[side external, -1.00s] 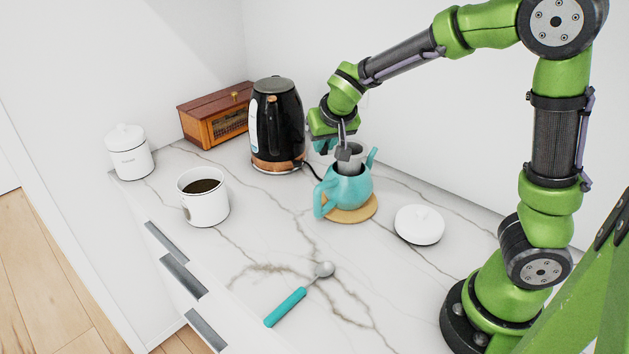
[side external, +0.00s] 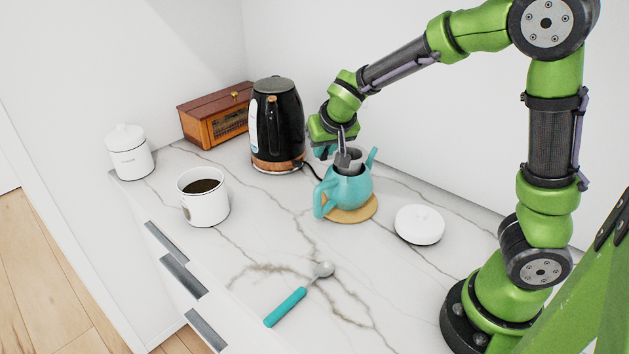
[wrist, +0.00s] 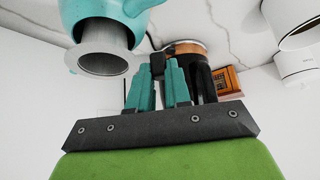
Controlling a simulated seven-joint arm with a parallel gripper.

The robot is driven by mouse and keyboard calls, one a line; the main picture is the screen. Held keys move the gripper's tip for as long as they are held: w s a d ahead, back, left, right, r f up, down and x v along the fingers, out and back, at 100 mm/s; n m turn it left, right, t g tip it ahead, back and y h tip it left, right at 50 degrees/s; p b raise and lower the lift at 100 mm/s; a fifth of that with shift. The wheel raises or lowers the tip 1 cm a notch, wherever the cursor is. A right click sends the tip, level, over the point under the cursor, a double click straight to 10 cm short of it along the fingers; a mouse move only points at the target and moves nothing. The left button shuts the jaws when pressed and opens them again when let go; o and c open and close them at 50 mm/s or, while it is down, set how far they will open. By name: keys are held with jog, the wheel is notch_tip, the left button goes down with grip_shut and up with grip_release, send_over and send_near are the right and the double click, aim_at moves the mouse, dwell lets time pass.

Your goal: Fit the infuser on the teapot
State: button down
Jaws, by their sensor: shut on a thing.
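The teal teapot (side external: 346,188) stands upright on a round wooden trivet (side external: 365,213). The grey metal infuser (side external: 354,163) is at its mouth, with its lower part hidden inside the pot and its rim standing above the opening. In the wrist view the infuser (wrist: 103,62) shows its round rim, with the teapot (wrist: 105,12) around and behind it. My gripper (side external: 343,152) is beside the infuser's top, shut on a dark part that looks like the infuser's handle. In the wrist view my gripper's teal fingers (wrist: 159,78) flank this dark piece. I cannot tell whether the infuser is fully seated.
A white lid (side external: 420,225) lies right of the teapot. A black kettle (side external: 277,125) stands close behind to the left, near a wooden box (side external: 215,115). A mug of dark liquid (side external: 203,196), a white canister (side external: 130,152) and a teal-handled scoop (side external: 298,294) lie clear of the pot.

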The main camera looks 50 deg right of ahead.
aim_at(324, 159)
jog(key=shift+f, duration=1.7)
jog(key=c, duration=0.5)
grip_release()
jog(key=shift+r, duration=3.55)
